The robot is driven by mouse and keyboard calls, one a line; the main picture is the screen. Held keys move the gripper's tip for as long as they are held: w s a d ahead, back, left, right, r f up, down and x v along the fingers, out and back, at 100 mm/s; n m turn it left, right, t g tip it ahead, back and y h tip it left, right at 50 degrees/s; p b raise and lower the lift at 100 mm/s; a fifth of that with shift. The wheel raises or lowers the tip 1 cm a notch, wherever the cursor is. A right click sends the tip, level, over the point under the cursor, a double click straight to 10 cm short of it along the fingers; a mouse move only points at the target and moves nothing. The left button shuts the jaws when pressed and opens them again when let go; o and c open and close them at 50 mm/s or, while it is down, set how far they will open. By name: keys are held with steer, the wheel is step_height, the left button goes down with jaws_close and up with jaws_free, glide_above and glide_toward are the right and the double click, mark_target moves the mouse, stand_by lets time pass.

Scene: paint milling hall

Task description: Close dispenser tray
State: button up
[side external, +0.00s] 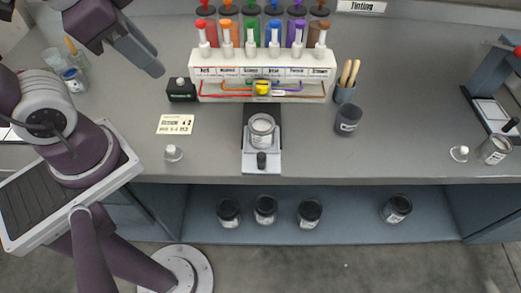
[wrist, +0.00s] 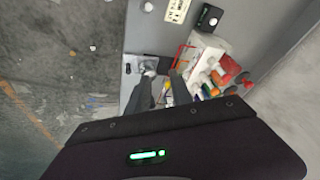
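The dispenser (side external: 211,86) is a white unit at the back centre with several coloured canisters on top and coloured lines along its front. Its tray (side external: 253,168) sticks out toward the bench's front edge, with a dark rear part and a pale front part. An open-looking can (side external: 262,128) with pale contents stands on the tray, and a black knob (side external: 261,161) is at its front. In the wrist view the tray (wrist: 129,65) is left of the fingertips. My gripper (side external: 155,68) is high at upper left, away from the tray. In the wrist view its fingers (wrist: 163,76) are apart, with no object seen held.
A dark cup (side external: 348,120) and a pot of wooden sticks (side external: 345,93) stand right of the tray. A black box (side external: 181,91), paper label (side external: 175,124) and small white-topped item (side external: 173,153) are left. Several dark cans sit on the lower shelf (side external: 345,235).

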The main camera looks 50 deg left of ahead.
steer(key=w+d+f+m, duration=0.1)
steer(key=d+m, duration=0.1)
steer(key=m, duration=0.2)
steer(key=w+d+f+m+g, duration=0.1)
steer(key=d+m, duration=0.1)
steer(key=m, duration=0.1)
steer(key=w+d+f+m+y, duration=0.1)
steer(key=d+f+m, duration=0.1)
steer(key=m, duration=0.2)
steer(key=shift+w+d+m+g, duration=0.2)
steer(key=shift+w+m+g, duration=0.1)
jaws_close()
steer(key=s+d+f+m, duration=0.2)
steer(key=d+f+m, duration=0.9)
steer(key=m, duration=0.4)
glide_above(260, 168)
steer(key=s+d, duration=0.1)
steer(key=s, duration=0.1)
steer(key=shift+y, duration=0.4)
steer(key=shift+d+f, duration=0.1)
steer(key=shift+f, duration=3.7)
steer(key=shift+w, duration=0.1)
